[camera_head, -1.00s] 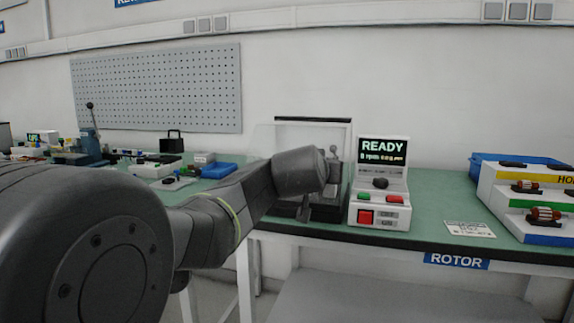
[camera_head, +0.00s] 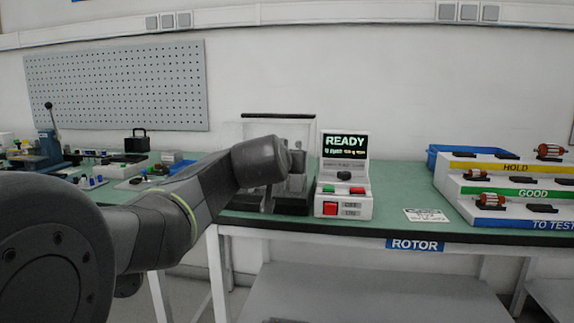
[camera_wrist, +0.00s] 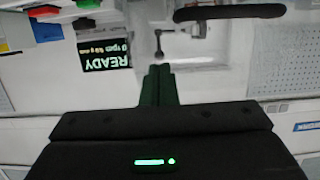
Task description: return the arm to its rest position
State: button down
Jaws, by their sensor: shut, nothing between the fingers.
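My arm (camera_head: 165,215) reaches from the lower left of the head view to the middle, bent, its wrist end (camera_head: 262,160) in front of the clear-walled test rig. My gripper (camera_wrist: 158,82) shows in the wrist view with its dark fingers together and nothing between them. In the head view its fingers cannot be made out clearly. The wrist view is upside down, with the READY display (camera_wrist: 104,55) and the rig (camera_wrist: 185,50) beyond the fingers. The gripper appears apart from both.
The control box (camera_head: 344,185) with red and green buttons stands right of the rig on the green bench (camera_head: 395,190). A stepped rack (camera_head: 500,193) marked HOLD, GOOD and TO TEST holds several rotors at the right. A pegboard (camera_head: 118,85) is on the wall. Small parts and a lever press (camera_head: 50,140) are at left.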

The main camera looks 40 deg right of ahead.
jog(key=s+a+f+b, duration=0.2)
jog(key=s+a+f, duration=0.3)
jog(key=f, duration=0.1)
jog(key=shift+s+a, duration=0.15)
jog(key=shift+a, duration=0.25)
jog(key=shift+r, duration=0.1)
jog(key=w+d+r, duration=0.3)
jog(key=w+d, duration=0.4)
jog(key=d, duration=0.1)
jog(key=shift+w+d, duration=0.15)
jog(key=shift+w, duration=0.15)
